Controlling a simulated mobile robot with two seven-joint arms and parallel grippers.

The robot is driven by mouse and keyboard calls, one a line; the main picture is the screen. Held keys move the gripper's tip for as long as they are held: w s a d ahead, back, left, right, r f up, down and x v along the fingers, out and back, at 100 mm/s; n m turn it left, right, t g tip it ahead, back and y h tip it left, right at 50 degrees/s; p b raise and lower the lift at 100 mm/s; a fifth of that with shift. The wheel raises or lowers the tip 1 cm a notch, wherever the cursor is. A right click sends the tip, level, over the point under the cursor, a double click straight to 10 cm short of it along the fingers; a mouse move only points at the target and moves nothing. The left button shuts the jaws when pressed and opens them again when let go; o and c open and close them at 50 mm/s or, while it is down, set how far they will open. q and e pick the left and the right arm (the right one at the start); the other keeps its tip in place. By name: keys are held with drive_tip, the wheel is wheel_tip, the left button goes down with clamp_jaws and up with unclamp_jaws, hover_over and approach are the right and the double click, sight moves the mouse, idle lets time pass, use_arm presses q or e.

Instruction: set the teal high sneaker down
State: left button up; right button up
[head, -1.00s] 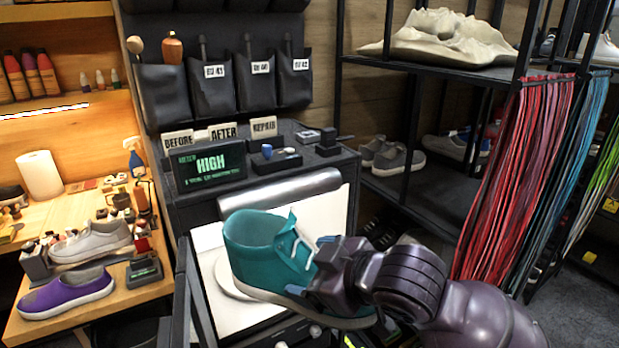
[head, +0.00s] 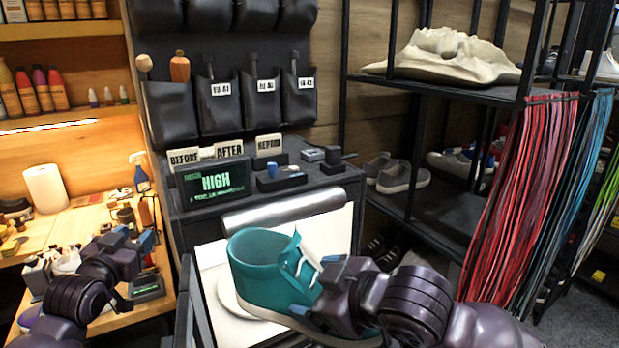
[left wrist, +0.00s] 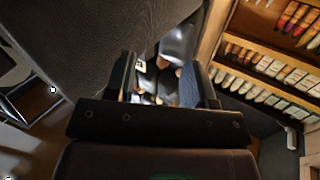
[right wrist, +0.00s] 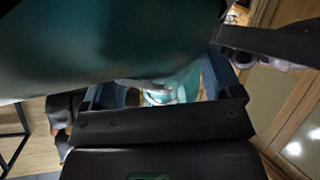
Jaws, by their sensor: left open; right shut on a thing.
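The teal high sneaker (head: 268,270) has a white sole and white laces. In the head view it is in front of the white backdrop, over a round white disc (head: 232,298). I cannot tell whether its sole touches the disc. My right gripper (head: 330,285) is shut on the sneaker at its lace side. In the right wrist view the teal upper (right wrist: 110,50) fills the top left and hides much of the jaws. My left gripper (head: 140,262) is open and empty, in front of the wooden bench. Its jaws (left wrist: 165,85) show apart in the left wrist view.
A sign reading HIGH (head: 215,182) stands on the black cabinet behind the sneaker. The wooden bench (head: 90,225) at left holds a paper roll (head: 46,188) and small bottles. A black shelf rack (head: 440,190) and hanging red laces (head: 515,200) stand at right.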

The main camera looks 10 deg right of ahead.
use_arm(q)
drive_tip(key=w+d+r+m+t+h, duration=0.15)
drive_tip(key=w+r, duration=0.25)
drive_tip(key=r, duration=1.1)
drive_tip(key=d+r+h, duration=0.1)
drive_tip(key=d, duration=0.2)
drive_tip(key=d+r+m+g+h, duration=0.1)
drive_tip(key=d+r+h, duration=0.1)
drive_tip(key=d, duration=0.2)
drive_tip(key=d+r+g+h, duration=0.1)
drive_tip(key=d+r, duration=0.1)
drive_tip(key=d, duration=0.1)
drive_tip(key=shift+s+d+r, duration=0.1)
drive_tip(key=shift+d+r, duration=0.1)
drive_tip(key=shift+r, duration=0.05)
drive_tip(key=s+d+r+m+g+h, duration=0.2)
drive_tip(key=s+d+g, duration=0.25)
drive_tip(key=d, duration=0.65)
drive_tip(key=s+d+r+m+g+h, duration=0.25)
drive_tip(key=s+d+g, duration=0.2)
drive_tip(key=d, duration=0.55)
drive_tip(key=n+g+y, duration=0.4)
drive_tip(key=y, duration=1)
approach(299, 235)
drive_tip(key=shift+t, duration=0.35)
drive_tip(key=x, duration=1)
drive_tip(key=shift+s+f, duration=0.15)
drive_tip(key=shift+s, duration=0.05)
